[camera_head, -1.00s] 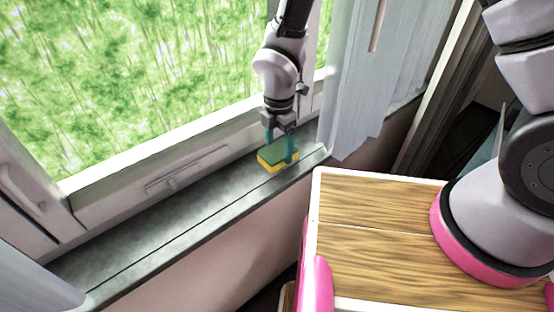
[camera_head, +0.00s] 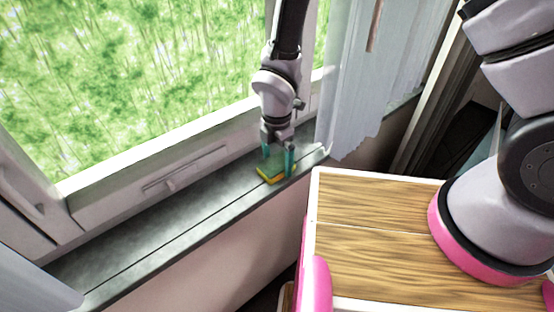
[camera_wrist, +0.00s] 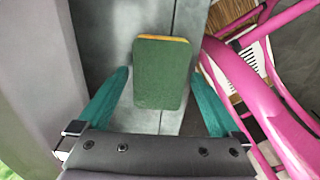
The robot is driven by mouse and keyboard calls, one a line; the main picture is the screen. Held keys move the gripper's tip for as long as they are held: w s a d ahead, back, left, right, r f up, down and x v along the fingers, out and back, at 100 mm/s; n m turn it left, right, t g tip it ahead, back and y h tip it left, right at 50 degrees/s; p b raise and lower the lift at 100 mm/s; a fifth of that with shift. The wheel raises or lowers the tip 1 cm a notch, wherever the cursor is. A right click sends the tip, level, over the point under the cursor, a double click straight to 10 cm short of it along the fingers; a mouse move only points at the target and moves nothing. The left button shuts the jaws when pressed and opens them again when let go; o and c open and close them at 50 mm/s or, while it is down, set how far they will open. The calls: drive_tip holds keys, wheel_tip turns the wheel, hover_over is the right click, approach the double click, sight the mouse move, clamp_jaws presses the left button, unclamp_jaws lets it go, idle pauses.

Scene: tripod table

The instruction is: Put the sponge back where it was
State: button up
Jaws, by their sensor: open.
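The sponge (camera_head: 270,173) has a green top and a yellow underside. It lies flat on the grey windowsill (camera_head: 170,222), toward the sill's right end near the curtain. My gripper (camera_head: 279,165) is over it, pointing down, with its teal fingers apart. In the wrist view the green face of the sponge (camera_wrist: 160,75) is between the spread fingers of my gripper (camera_wrist: 161,88), with a visible gap on each side. A thin yellow edge shows at its far end.
The window frame (camera_head: 150,190) with its handle runs behind the sill. A white curtain (camera_head: 352,100) hangs just right of my gripper. A wooden top with a pale rim (camera_head: 365,215) is at the right front. The sill's left stretch is clear.

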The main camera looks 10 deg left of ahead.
sight(277, 162)
wheel_tip(277, 162, up, 12)
drive_tip(key=shift+f, duration=0.2)
idle(0.4)
